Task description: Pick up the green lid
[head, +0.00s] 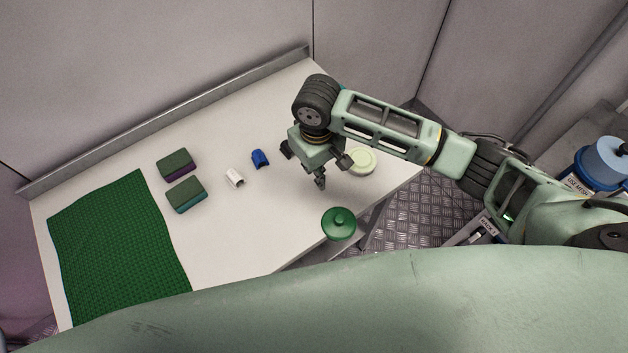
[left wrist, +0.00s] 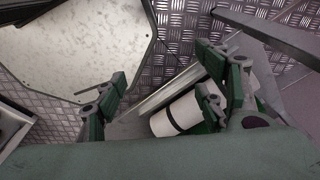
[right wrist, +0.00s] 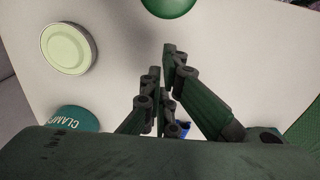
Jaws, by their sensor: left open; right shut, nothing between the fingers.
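The dark green lid (head: 339,223) with a round knob lies at the table's front right edge in the head view. Part of it shows at the top of the right wrist view (right wrist: 168,4). My right gripper (head: 320,182) is above the table, behind the lid and apart from it. Its fingers are together and empty in the right wrist view (right wrist: 161,62). My left gripper (left wrist: 163,72) is open and empty over the floor, away from the table; it is out of the head view.
A pale green round lid (head: 362,161) lies near the right gripper. The white table (head: 230,235) also holds a green mat (head: 115,245), two sponges (head: 186,195), a white piece (head: 235,177) and a blue piece (head: 260,159). A teal item marked CLAMPS (right wrist: 78,118) shows in the right wrist view.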

